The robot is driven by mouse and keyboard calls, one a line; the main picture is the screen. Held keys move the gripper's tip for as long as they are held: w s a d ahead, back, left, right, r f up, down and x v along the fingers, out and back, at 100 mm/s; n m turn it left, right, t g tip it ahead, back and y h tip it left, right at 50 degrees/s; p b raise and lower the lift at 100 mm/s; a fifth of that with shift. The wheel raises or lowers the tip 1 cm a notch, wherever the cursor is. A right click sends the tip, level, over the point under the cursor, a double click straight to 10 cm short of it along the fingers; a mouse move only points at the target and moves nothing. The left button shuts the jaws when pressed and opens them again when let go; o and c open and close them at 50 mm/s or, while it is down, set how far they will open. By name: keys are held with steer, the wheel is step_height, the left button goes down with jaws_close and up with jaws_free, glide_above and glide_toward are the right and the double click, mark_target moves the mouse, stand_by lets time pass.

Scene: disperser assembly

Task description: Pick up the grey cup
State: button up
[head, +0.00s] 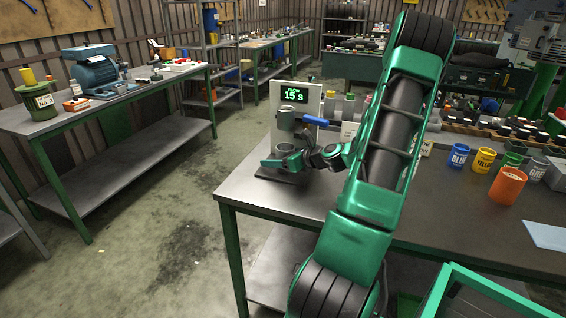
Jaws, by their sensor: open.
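A grey cup (537,168) with white lettering stands upright on the workbench at the far right, behind and right of an orange cup. My gripper (285,159) is at the disperser, far to the left of that cup and apart from it. Its jaws are open, low in front of the disperser's panel. A grey round piece shows between or just behind the jaws; I cannot tell whether it is a cup or part of the machine. My arm hides the middle of the workbench.
The disperser (297,98) has a display reading 15 s and a blue lever. Blue (458,156), yellow (484,160), green (513,156) and orange (508,186) cups stand at the right. A pale blue sheet (545,235) lies near the front edge. Several small containers line the back.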

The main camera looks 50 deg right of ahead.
steer(key=c, duration=1.3)
steer(key=shift+o, duration=0.2)
steer(key=shift+r, duration=0.25)
